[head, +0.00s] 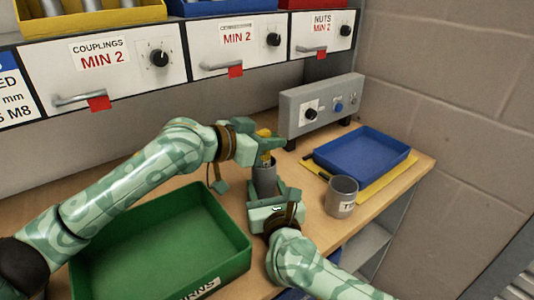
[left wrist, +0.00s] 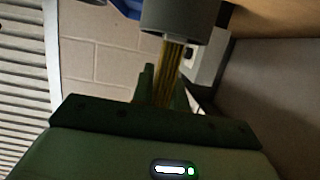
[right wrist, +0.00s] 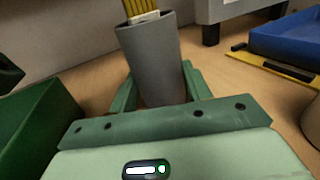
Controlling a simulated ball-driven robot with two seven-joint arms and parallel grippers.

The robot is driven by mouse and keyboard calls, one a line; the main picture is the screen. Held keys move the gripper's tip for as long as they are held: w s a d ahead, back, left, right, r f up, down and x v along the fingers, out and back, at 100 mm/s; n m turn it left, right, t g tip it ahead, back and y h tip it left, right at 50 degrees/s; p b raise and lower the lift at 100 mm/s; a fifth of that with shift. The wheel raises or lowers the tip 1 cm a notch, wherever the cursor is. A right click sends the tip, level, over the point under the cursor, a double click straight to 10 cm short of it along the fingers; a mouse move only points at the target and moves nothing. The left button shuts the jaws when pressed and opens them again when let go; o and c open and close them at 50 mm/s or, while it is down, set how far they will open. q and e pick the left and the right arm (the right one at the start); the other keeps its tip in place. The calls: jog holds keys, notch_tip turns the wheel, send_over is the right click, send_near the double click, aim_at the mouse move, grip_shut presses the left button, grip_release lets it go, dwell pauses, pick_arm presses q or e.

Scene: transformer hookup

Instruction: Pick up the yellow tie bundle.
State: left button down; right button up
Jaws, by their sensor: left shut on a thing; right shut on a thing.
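The yellow tie bundle (head: 265,160) stands at the mouth of a grey cup (head: 264,181), its lower end hidden by the cup wall. In the left wrist view the bundle (left wrist: 168,72) is between the fingers of my left gripper (head: 266,144), which is shut on it above the cup. The right wrist view shows the bundle (right wrist: 150,6) rising from the cup (right wrist: 152,60), with a white piece at the rim. My right gripper (head: 277,193) is shut on the cup, its fingers on either side.
A green bin (head: 243,262) is at the front left. A second grey cup (head: 341,198) with a label stands at right. A blue tray (head: 365,153) sits on a yellow mat (head: 375,187). A grey control box (head: 300,126) and labelled drawers (head: 190,65) are behind.

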pick_arm(q)
notch_tip(320, 180, up, 18)
pick_arm(e)
jog(key=o, duration=1)
jog(key=shift+o, duration=0.2)
